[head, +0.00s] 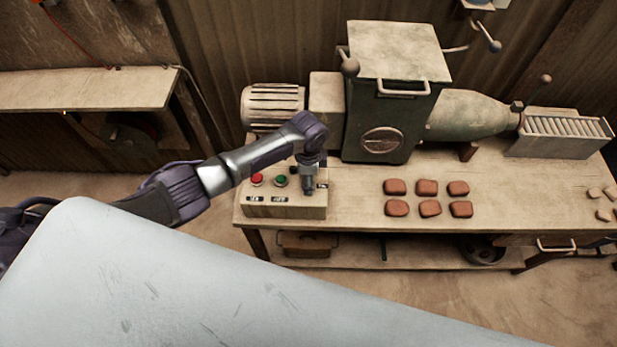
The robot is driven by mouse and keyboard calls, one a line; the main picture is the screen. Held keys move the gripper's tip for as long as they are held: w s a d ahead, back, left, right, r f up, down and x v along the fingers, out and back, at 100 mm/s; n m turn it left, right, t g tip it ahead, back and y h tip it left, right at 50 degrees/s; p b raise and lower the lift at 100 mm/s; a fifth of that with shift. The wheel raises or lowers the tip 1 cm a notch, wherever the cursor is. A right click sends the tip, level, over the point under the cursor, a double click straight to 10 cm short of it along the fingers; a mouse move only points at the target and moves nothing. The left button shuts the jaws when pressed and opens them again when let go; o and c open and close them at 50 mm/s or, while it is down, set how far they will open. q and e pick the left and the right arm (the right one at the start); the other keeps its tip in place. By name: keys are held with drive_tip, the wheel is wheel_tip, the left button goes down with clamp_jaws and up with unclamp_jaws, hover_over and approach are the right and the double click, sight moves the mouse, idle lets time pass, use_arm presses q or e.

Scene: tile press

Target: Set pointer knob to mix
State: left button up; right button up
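A control box (286,205) stands at the left front of the wooden workbench. On its top are a red button (257,179), a green button (280,181) and small dark labels. My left arm comes in from the left, and its gripper (308,190) points down over the right part of the box top. The gripper hides that part, so the pointer knob and its setting do not show clearly. I cannot tell whether the fingers are open, shut, or touching the knob. My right gripper is not in view.
The press, with its dark green hopper (392,95), motor (271,106) and roller conveyor (562,133), stands behind on the workbench (350,222). Several red-brown tiles (426,187) lie right of the box. A pale grey surface (150,275) fills the lower left foreground.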

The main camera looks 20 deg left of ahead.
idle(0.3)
use_arm(q)
wheel_tip(320, 180, up, 12)
idle(0.5)
idle(0.3)
